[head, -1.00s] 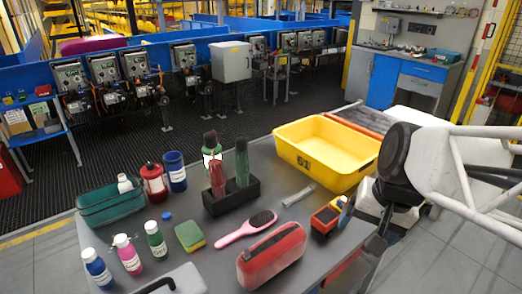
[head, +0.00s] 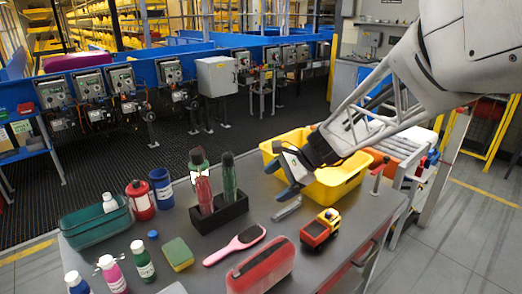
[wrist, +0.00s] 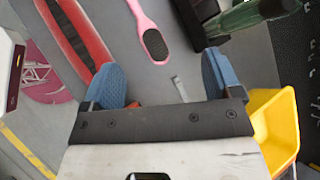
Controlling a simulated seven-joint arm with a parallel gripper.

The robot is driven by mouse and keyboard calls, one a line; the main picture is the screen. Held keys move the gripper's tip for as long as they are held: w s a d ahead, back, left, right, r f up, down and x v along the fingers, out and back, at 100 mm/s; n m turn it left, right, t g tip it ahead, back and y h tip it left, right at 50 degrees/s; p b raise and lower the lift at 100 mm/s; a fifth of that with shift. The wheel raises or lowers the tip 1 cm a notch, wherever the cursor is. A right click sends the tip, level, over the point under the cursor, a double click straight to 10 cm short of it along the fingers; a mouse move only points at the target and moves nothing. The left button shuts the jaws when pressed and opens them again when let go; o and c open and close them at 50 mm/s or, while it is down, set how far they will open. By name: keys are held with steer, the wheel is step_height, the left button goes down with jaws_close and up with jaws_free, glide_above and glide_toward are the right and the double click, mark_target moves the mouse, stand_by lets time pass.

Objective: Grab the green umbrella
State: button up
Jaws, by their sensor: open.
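The green umbrella (head: 229,178), folded and dark green, stands upright in a black holder (head: 233,211) in the middle of the table. A red folded item (head: 203,187) stands beside it to the left in the same holder. In the wrist view, a long green shape at the top right looks like the umbrella (wrist: 243,17). My gripper (head: 287,178) is open and empty, its blue fingertips apart, to the right of the holder and by the near left edge of the yellow bin. The fingertips also show in the wrist view (wrist: 162,80).
The yellow bin (head: 335,191) lies behind and below my gripper. A pink hairbrush (head: 234,245), red case (head: 262,267), toy truck (head: 320,229) and sponge (head: 178,254) lie in front. Bottles and a green basket (head: 94,226) are at left.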

mark_target(229, 177)
steer(key=w+a+f+m+y, duration=0.1)
steer(key=w+a+f+m, duration=0.1)
steer(key=w, duration=0.3)
steer(key=w+a+f+m+y, duration=0.2)
steer(key=w+a+f+m, duration=0.1)
steer(key=w+a, duration=0.1)
steer(key=w+a+f+m+t+y, duration=0.1)
steer(key=w+a+f+m, duration=0.1)
steer(key=w, duration=0.4)
steer(key=shift+w+a+f+y, duration=0.35)
steer(key=shift+a+f, duration=0.1)
steer(key=shift+a, duration=0.4)
steer(key=shift+x, duration=1.25)
steer(key=shift+a+f, duration=0.1)
steer(key=shift+x, duration=2.5)
steer(key=c, duration=1.1)
